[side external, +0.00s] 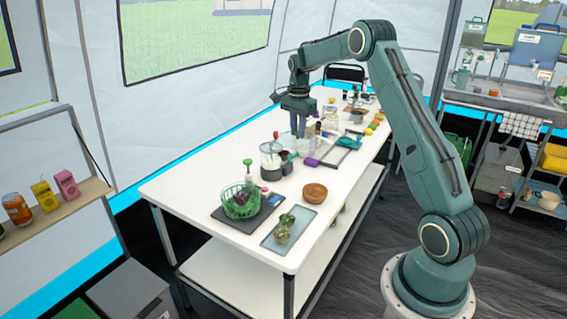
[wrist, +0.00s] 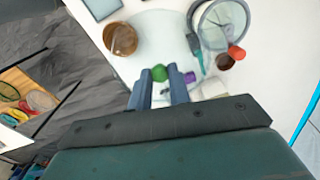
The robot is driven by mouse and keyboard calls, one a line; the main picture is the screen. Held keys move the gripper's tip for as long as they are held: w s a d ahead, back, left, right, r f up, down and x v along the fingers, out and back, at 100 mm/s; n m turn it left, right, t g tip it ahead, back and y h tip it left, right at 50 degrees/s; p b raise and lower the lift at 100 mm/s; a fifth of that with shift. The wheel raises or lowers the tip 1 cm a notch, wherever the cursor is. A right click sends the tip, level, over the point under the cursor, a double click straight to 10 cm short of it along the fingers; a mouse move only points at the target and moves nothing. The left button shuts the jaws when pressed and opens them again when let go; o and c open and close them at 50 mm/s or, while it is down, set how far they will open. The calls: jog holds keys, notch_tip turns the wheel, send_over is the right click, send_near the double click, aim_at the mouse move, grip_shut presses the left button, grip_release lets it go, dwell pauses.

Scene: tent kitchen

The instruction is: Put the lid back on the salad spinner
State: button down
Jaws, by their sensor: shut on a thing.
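The salad spinner (side external: 240,203) is a green slatted basket with dark red and green leaves inside, on a dark flat board at the near left of the table in the side view. My gripper (side external: 298,134) is well behind it, over the table's middle. In the wrist view my gripper (wrist: 160,88) has its two blue fingers on either side of a green knob (wrist: 160,73). A pale, see-through round lid (wrist: 158,32) spreads out beyond the knob. The spinner is outside the wrist view.
A brown bowl (side external: 315,193) and a grey tray (side external: 272,239) with greens stand near the spinner. A clear-walled appliance (side external: 271,160) stands between my gripper and the spinner. A green-capped item (side external: 248,163) rises behind the basket. Several objects crowd the table's far half.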

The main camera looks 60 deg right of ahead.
jog(key=w+a+f+n, duration=0.1)
jog(key=w+a+n, duration=0.1)
jog(key=a, duration=0.8)
jog(key=w+a+f+n, duration=0.2)
jog(key=w+a, duration=0.3)
jog(key=a, duration=0.6)
jog(key=shift+w+f, duration=0.2)
jog(key=shift+w, duration=0.1)
jog(key=shift+f, duration=0.2)
jog(key=shift+f, duration=3)
jog(key=shift+f, duration=0.15)
jog(key=c, duration=1.2)
grip_release()
jog(key=shift+c, duration=0.2)
jog(key=shift+o, duration=0.5)
